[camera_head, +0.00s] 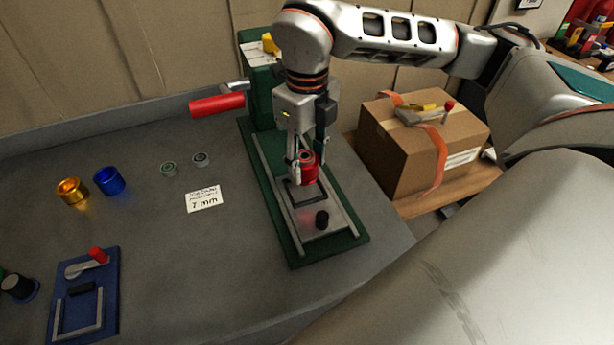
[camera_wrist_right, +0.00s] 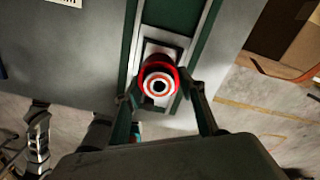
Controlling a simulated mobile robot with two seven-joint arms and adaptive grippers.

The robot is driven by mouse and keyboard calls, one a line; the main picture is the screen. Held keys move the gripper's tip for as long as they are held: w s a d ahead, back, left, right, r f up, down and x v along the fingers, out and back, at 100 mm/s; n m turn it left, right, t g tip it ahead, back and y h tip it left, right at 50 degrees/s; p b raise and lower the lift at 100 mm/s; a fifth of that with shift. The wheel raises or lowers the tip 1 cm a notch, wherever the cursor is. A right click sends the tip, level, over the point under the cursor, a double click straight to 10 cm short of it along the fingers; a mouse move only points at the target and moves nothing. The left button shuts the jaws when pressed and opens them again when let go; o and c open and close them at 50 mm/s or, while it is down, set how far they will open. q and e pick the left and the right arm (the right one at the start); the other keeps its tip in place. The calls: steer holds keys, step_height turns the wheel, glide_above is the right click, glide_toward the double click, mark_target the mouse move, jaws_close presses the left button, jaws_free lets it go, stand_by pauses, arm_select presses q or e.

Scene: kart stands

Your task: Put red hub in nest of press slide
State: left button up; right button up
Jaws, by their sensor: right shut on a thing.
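The red hub (camera_head: 308,167) is held between the fingers of my right gripper (camera_head: 304,163), above the press slide (camera_head: 323,236). In the right wrist view the red hub (camera_wrist_right: 158,81) shows as a red ring with a pale inner ring and dark centre, between the two fingertips. The dark square nest (camera_head: 303,192) on the slide lies just under the hub. I cannot tell whether the hub touches it. The green press (camera_head: 258,95) stands behind with a red-handled lever (camera_head: 216,105). My left gripper is not in view.
A blue fixture (camera_head: 84,296) lies at front left. A cardboard box (camera_head: 422,145) stands right of the press.

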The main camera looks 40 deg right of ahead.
mark_target(307, 178)
steer(key=shift+f, duration=2.35)
steer(key=shift+f, duration=0.1)
steer(key=o, duration=1.4)
steer(key=shift+c, duration=0.2)
step_height(307, 178, up, 12)
steer(key=shift+r, duration=0.1)
